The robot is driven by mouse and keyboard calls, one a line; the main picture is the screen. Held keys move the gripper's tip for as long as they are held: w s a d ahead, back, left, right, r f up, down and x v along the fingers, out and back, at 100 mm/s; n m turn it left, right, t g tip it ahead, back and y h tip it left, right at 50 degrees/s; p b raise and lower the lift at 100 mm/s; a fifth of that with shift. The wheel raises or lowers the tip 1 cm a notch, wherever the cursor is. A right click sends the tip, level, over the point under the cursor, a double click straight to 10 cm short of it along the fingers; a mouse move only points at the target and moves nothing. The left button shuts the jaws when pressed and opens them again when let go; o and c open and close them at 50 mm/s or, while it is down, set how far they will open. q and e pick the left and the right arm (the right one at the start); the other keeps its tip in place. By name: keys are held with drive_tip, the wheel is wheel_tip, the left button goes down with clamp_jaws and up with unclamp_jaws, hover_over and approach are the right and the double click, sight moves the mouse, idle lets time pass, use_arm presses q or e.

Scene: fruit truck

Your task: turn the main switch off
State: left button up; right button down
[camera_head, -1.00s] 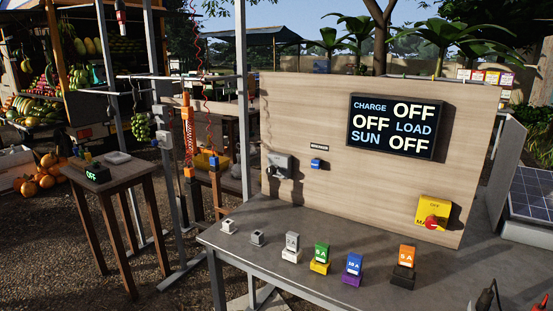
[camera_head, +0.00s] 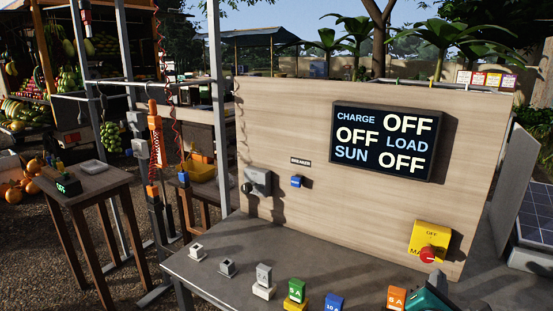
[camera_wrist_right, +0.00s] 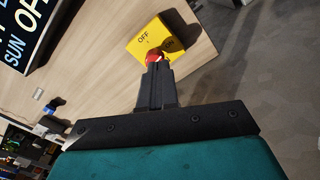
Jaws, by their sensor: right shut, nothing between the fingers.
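The main switch is a yellow box (camera_head: 432,235) at the lower right of the wooden panel, with a red knob (camera_head: 428,255) and the word OFF above it. In the right wrist view the yellow box (camera_wrist_right: 150,38) is at the top and the red knob (camera_wrist_right: 153,55) shows just beyond my fingertips. My right gripper (camera_wrist_right: 155,70) is shut and empty, its fingers pointing at the knob. I cannot tell whether they touch it. My left gripper is out of view.
A black display (camera_head: 382,140) reads OFF for charge, load and sun. A grey breaker (camera_head: 258,181) and a small blue switch (camera_head: 296,181) are on the panel's left. Several coloured fuse blocks, including a green one (camera_head: 296,290), stand on the grey table (camera_head: 220,285) below.

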sight(428, 251)
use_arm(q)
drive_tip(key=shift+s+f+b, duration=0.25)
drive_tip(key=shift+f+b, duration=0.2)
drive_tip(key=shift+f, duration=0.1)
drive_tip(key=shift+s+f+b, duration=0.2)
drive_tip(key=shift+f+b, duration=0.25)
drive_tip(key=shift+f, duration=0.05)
use_arm(e)
drive_tip(key=x, duration=0.6)
drive_tip(key=shift+w+d+r, duration=0.25)
drive_tip(key=shift+d+r, duration=0.1)
